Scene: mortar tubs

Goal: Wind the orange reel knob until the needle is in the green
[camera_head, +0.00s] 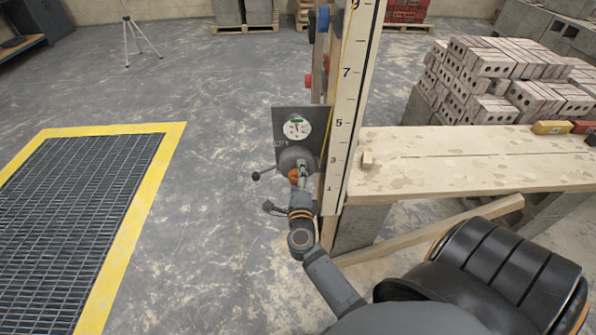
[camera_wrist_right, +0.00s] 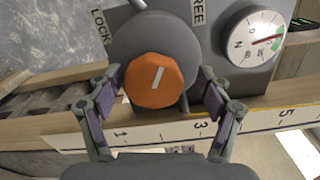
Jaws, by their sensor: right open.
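The orange reel knob (camera_wrist_right: 154,81), with a white mark on its face, sits on a round grey reel housing (camera_wrist_right: 186,35). It also shows small in the head view (camera_head: 293,175). My right gripper (camera_wrist_right: 158,88) is open, its fingers on either side of the knob with small gaps visible. In the head view my right gripper (camera_head: 298,183) is at the knob. The white gauge (camera_wrist_right: 252,38) has a red needle pointing at or close to the green band (camera_wrist_right: 277,41); I cannot tell exactly. The gauge shows in the head view (camera_head: 297,127). My left gripper is out of view.
A black-tipped lever (camera_head: 257,176) sticks out left of the housing. The numbered post (camera_head: 345,100) stands close on the right, beside a plank bench (camera_head: 460,160) with bricks (camera_head: 495,65) behind. A yellow-edged floor grate (camera_head: 75,200) lies left; floor between is clear.

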